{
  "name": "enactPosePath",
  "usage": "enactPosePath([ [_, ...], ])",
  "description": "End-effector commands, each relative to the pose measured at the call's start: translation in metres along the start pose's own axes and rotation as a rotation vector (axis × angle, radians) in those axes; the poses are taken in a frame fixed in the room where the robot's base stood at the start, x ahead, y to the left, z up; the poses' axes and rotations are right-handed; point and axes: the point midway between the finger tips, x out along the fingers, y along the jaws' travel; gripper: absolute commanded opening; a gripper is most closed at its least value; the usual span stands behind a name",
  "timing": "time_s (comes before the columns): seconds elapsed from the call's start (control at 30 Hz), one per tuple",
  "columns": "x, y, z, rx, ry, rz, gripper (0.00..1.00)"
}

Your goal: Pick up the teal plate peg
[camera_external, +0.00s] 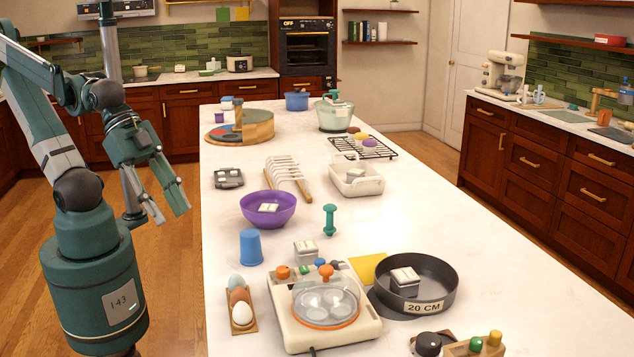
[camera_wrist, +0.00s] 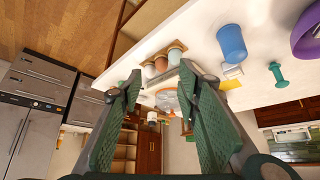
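The teal plate peg (camera_external: 329,219) stands upright on the white counter, to the right of the purple bowl. It also shows in the wrist view, at the right side (camera_wrist: 277,74). My gripper (camera_external: 170,213) hangs in the air left of the counter's left edge, well apart from the peg. Its two fingers are spread with nothing between them. In the wrist view the fingers (camera_wrist: 158,80) are also apart, and the peg lies to the right of them.
The purple bowl (camera_external: 268,219) and the blue cup (camera_external: 251,247) stand between my gripper and the peg. An egg holder (camera_external: 254,322), egg cooker (camera_external: 367,329) and dark round pan (camera_external: 447,279) are nearer the camera. Behind are a wooden rack (camera_external: 301,190) and white bin (camera_external: 372,188).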

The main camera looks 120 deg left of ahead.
Motion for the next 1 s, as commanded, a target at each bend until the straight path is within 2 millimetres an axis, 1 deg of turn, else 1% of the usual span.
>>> enactPosePath([
  [0.17,0.001,-0.005,-0.006,-0.018,-0.005,-0.009,0.33],
  [0.37,0.004,-0.019,-0.024,-0.069,-0.021,-0.035,0.33],
  [0.67,0.016,-0.053,-0.056,-0.189,-0.055,-0.094,0.33],
  [1.0,0.035,-0.099,-0.087,-0.33,-0.09,-0.165,0.33],
])
